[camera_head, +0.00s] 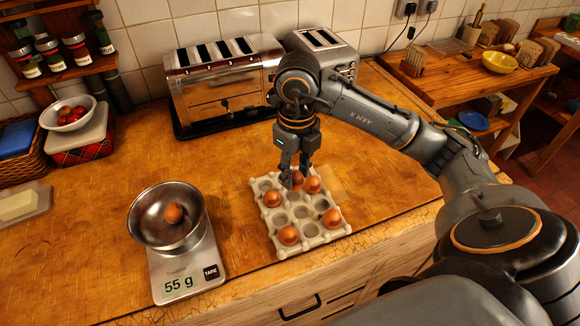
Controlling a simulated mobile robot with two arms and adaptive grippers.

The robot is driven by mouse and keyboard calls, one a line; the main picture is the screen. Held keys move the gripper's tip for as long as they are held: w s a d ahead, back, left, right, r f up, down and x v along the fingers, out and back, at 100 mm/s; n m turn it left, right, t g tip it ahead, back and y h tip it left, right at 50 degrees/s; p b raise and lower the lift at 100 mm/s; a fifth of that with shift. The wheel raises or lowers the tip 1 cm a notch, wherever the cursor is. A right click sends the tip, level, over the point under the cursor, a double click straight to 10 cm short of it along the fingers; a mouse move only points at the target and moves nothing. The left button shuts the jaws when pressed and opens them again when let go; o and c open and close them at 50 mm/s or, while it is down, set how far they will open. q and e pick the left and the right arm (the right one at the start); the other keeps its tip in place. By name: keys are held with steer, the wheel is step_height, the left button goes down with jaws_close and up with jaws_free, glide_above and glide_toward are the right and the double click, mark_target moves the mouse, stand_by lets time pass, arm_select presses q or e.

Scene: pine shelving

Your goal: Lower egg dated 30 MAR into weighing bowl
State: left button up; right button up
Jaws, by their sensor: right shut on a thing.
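My right gripper (292,180) reaches down over the back of the grey egg tray (307,240). It is shut on a brown egg (297,178), which is partly hidden by the fingers; I cannot tell whether the egg is clear of its cup. Several other brown eggs sit in the tray, among them one at the left (272,198) and one at the front (288,235). No date can be read on any egg. The metal weighing bowl (146,222) holds one brown egg (174,213) and stands on a scale (180,284) reading 55 g. My left gripper is not in view.
A four-slot toaster (225,85) and a second toaster (325,42) stand behind the tray. A white bowl of red fruit (68,113) is at the back left, with a butter dish (18,205) before it. The worktop between scale and tray is clear.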

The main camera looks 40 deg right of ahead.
steer(key=w+a+r+p, duration=0.4)
steer(key=a+r, duration=0.2)
steer(key=a, duration=0.5)
steer(key=w+a+f+b, duration=0.3)
steer(key=w+a+b, duration=0.2)
steer(key=a, duration=0.8)
steer(key=w, duration=0.3)
steer(key=shift+w, duration=0.1)
steer(key=shift+f, duration=0.15)
step_height(320, 180, down, 7)
steer(key=b, duration=0.5)
stand_by(0.6)
steer(key=shift+f+b, duration=1.1)
steer(key=shift+f, duration=0.05)
stand_by(0.8)
